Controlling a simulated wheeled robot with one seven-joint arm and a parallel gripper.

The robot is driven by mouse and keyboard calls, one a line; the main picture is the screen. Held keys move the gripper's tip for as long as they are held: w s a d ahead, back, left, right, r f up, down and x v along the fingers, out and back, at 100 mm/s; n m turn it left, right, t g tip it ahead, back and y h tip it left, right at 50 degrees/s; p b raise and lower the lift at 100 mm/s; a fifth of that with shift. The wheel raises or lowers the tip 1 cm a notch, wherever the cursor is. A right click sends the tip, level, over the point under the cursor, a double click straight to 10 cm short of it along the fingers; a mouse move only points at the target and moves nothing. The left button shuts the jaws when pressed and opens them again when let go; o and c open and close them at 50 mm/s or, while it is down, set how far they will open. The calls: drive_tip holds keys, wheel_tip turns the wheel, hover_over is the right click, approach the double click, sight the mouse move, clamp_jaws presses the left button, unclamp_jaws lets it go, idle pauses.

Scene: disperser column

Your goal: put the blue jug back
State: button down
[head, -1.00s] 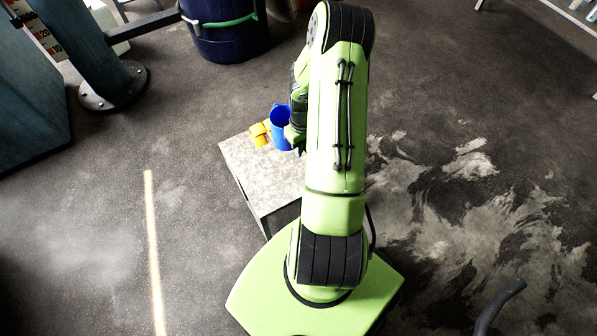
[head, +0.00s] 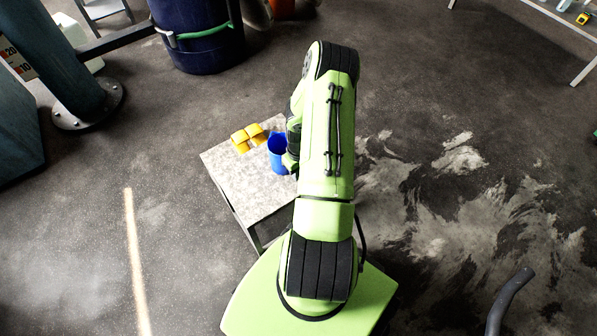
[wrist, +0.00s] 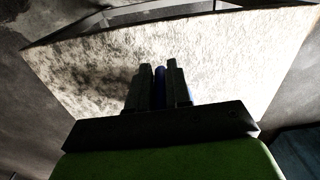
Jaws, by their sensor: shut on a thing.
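The blue jug (head: 278,154) is upright at the small grey table, in front of my arm's left side in the head view. My gripper (wrist: 159,80) is shut on it; in the wrist view a strip of blue (wrist: 160,74) shows between the two dark fingers. My arm hides the jug's right side and most of the gripper in the head view. I cannot tell whether the jug's base touches the tabletop. The grey speckled tabletop (head: 222,163) spreads out below the fingers.
Yellow objects (head: 248,137) lie on the table just behind and left of the jug. A dark blue drum (head: 200,38) with a green band stands at the back. A column base (head: 88,108) is bolted to the floor at left. Open floor lies left and right.

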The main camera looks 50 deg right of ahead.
drive_tip(key=c, duration=1.1)
unclamp_jaws()
drive_tip(key=shift+f, duration=0.1)
drive_tip(key=shift+o, duration=0.2)
drive_tip(key=w+a+r+h+p, duration=0.1)
drive_tip(key=w+r+p, duration=0.1)
drive_tip(key=r, duration=0.9)
drive_tip(key=w+a+r+p, duration=0.2)
drive_tip(key=r, duration=0.8)
drive_tip(key=a+r+n+t+h, duration=0.1)
drive_tip(key=a+r+n+t, duration=0.1)
drive_tip(key=a+r, duration=1)
drive_tip(key=s+a+r+n+t+y, duration=0.1)
drive_tip(key=s+a+r+t, duration=0.2)
drive_tip(key=s+a+r, duration=0.8)
drive_tip(key=shift+s+a+r+y, duration=0.4)
drive_tip(key=shift+s+a, duration=0.1)
drive_tip(key=shift+s, duration=0.35)
